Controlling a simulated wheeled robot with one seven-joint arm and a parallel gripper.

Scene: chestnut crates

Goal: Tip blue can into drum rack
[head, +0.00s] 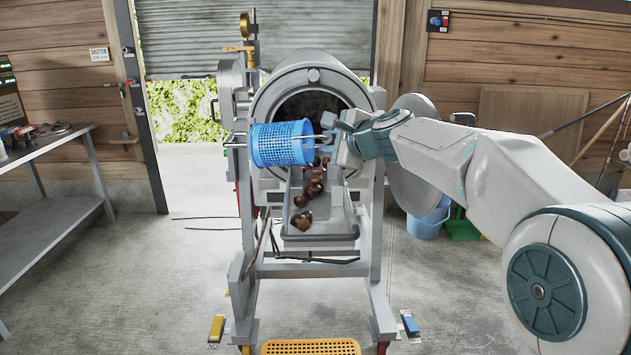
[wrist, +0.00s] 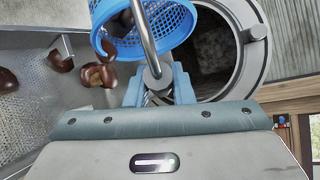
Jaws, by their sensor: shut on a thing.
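The blue can (head: 283,144) is perforated like a basket and lies tipped on its side in front of the drum. My gripper (head: 334,125) is shut on its metal handle, which also shows in the wrist view (wrist: 146,38). Chestnuts (head: 312,185) lie or tumble on the grey chute tray (head: 320,238) of the drum rack, below the can's right end. In the wrist view, brown chestnuts (wrist: 98,75) are beside the can's rim, partly blurred. The drum (head: 270,95) is open at the front, with its dark inside partly hidden.
A blue bucket (head: 428,222) and a green dustpan (head: 462,229) stand on the floor behind my arm. A yellow crate (head: 310,347) is on the floor below the rack. A metal workbench (head: 45,148) is at the left.

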